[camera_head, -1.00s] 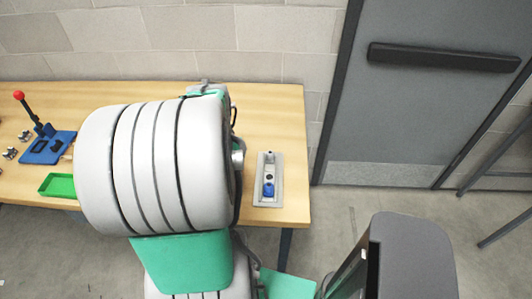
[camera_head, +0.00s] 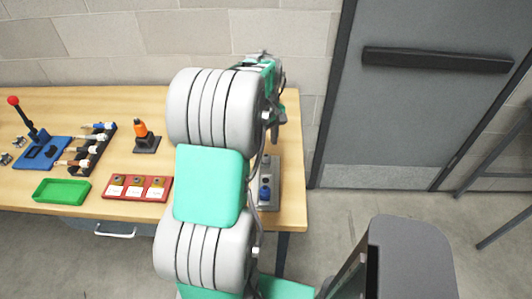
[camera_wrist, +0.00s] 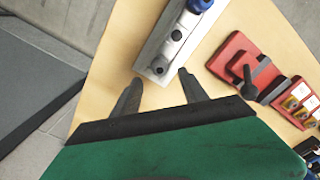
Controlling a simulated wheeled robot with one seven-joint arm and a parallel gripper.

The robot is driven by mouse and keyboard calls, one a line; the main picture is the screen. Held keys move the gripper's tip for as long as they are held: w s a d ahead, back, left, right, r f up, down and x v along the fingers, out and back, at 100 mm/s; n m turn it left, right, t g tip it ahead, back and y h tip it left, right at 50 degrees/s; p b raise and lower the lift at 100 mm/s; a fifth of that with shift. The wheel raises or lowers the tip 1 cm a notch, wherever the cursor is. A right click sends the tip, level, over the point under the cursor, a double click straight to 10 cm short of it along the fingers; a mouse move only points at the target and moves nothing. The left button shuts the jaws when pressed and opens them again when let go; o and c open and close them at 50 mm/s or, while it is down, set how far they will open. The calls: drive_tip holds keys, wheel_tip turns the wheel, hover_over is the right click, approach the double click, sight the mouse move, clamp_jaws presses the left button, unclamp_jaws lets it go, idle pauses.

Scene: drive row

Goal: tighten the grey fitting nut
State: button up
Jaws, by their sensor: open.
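A pale grey base plate (camera_head: 272,165) lies near the table's right end, partly behind my arm. A blue fitting (camera_head: 265,193) stands on it. In the wrist view the plate (camera_wrist: 151,50) carries the blue fitting (camera_wrist: 199,5), cut by the top edge, a dark round spot (camera_wrist: 177,36) and a small grey fitting with a dark top (camera_wrist: 158,68) at its near end. I cannot tell surely which part is the grey nut. My gripper (camera_wrist: 160,76) is open and empty. Its fingertips appear on either side of the plate's near end, apart from it; the height gap is unclear.
A red block (camera_wrist: 236,57) with a black lever stands right of the plate. A red tray (camera_head: 137,195) with several labelled parts, a green tray (camera_head: 62,191), an orange-topped tool (camera_head: 141,129), a black rack (camera_head: 97,150) and a blue lever base (camera_head: 43,151) occupy the left.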

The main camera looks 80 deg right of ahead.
sight(266, 155)
wheel_tip(266, 155, down, 5)
drive_tip(key=shift+f+p, duration=0.1)
drive_tip(key=shift+p, duration=0.25)
clamp_jaws()
idle(0.3)
